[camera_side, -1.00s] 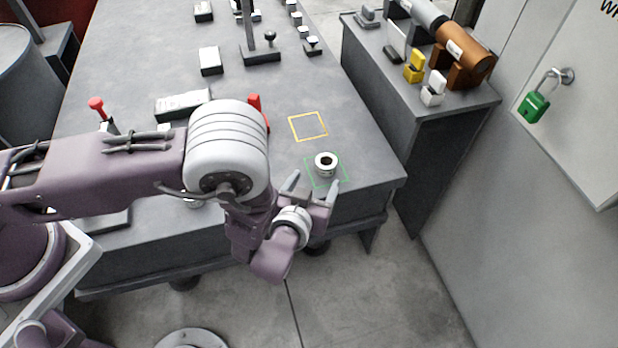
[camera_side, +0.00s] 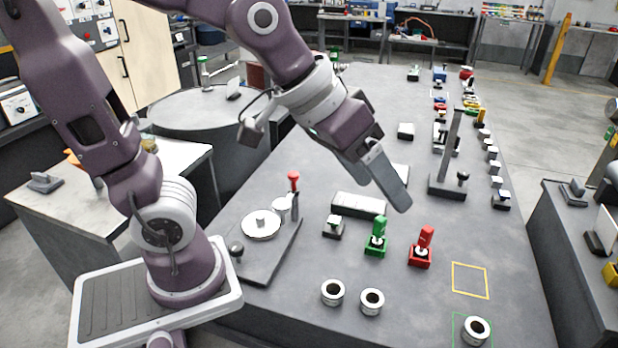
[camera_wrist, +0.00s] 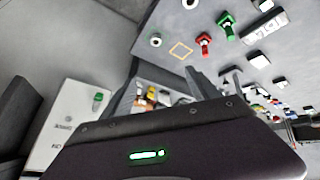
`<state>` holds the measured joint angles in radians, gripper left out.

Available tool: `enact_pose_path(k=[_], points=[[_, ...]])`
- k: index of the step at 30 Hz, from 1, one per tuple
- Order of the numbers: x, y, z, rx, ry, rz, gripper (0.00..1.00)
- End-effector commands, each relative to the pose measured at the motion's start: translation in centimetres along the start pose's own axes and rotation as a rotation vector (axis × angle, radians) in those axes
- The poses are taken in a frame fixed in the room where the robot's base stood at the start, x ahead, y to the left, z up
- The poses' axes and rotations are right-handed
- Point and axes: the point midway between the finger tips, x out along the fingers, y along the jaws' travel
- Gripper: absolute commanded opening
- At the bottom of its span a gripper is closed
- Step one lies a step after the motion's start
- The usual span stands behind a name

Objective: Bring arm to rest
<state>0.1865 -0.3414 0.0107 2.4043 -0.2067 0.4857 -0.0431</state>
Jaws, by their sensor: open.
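My gripper (camera_side: 380,182) is raised above the middle of the bench in the side view. Its grey fingers are apart with nothing between them. In the wrist view the fingers (camera_wrist: 214,84) stick up past the dark housing. A white ring-shaped piece with a dark hole (camera_side: 476,330) sits in the green outlined square (camera_side: 456,322) at the bench's front right. Two similar pieces (camera_side: 333,292) (camera_side: 371,301) stand side by side to its left. The yellow outlined square (camera_side: 470,281) is empty. My gripper is well clear of all of these.
A green toggle clamp (camera_side: 376,237) and a red one (camera_side: 421,247) stand on the bench below my gripper. A plate with a red-knobbed lever (camera_side: 293,182) lies to the left. A tall post (camera_side: 450,155) stands to the right. A side table (camera_side: 575,225) is at far right.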

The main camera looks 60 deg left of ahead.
Motion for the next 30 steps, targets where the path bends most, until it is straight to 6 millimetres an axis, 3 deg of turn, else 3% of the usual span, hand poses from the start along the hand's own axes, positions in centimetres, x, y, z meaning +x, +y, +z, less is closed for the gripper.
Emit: enact_pose_path(k=[1, 3, 6, 8, 30], points=[[-2.4, -1.8, 2.1, 0.022, -0.001, -0.042, 0.70], [-4.6, -4.0, 5.3, 0.049, -0.031, -0.107, 0.70], [-6.2, -5.9, 8.4, 0.066, -0.063, -0.175, 0.70], [-6.6, -6.4, 9.4, 0.070, -0.075, -0.196, 0.70], [-6.7, -6.5, 9.8, 0.072, -0.081, -0.202, 0.70]])
